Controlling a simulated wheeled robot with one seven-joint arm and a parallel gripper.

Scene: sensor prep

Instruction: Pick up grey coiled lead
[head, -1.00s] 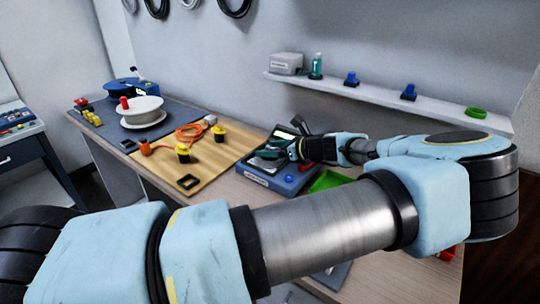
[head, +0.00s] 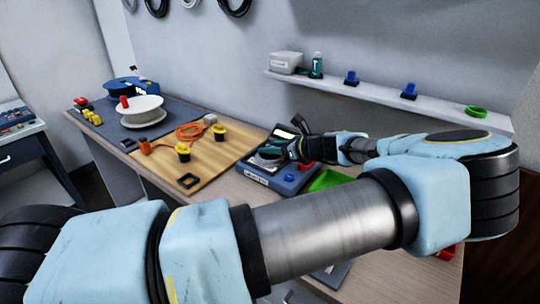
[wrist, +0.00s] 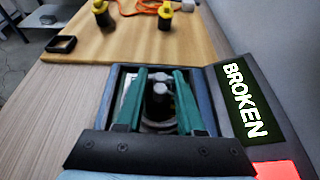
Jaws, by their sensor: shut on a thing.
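The grey coiled lead (wrist: 158,122) lies in the recess of a blue-grey tester (wrist: 108,98), with a grey upright plug end showing between my fingers. My gripper (wrist: 160,76) has two green fingers pointing into the recess, shut on the lead from both sides. In the head view my gripper (head: 293,150) is low over the tester (head: 255,172), and only part of the lead (head: 270,154) shows. The lower part of the lead is hidden by the fingers and the gripper body.
The tester's screen (wrist: 240,98) reads BROKEN, with a red light (wrist: 277,174) below it. A green tray (head: 328,180) is right of the tester. A wooden board (head: 205,160) with an orange lead (head: 190,132) and yellow-black parts lies left. A shelf (head: 385,95) runs along the wall.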

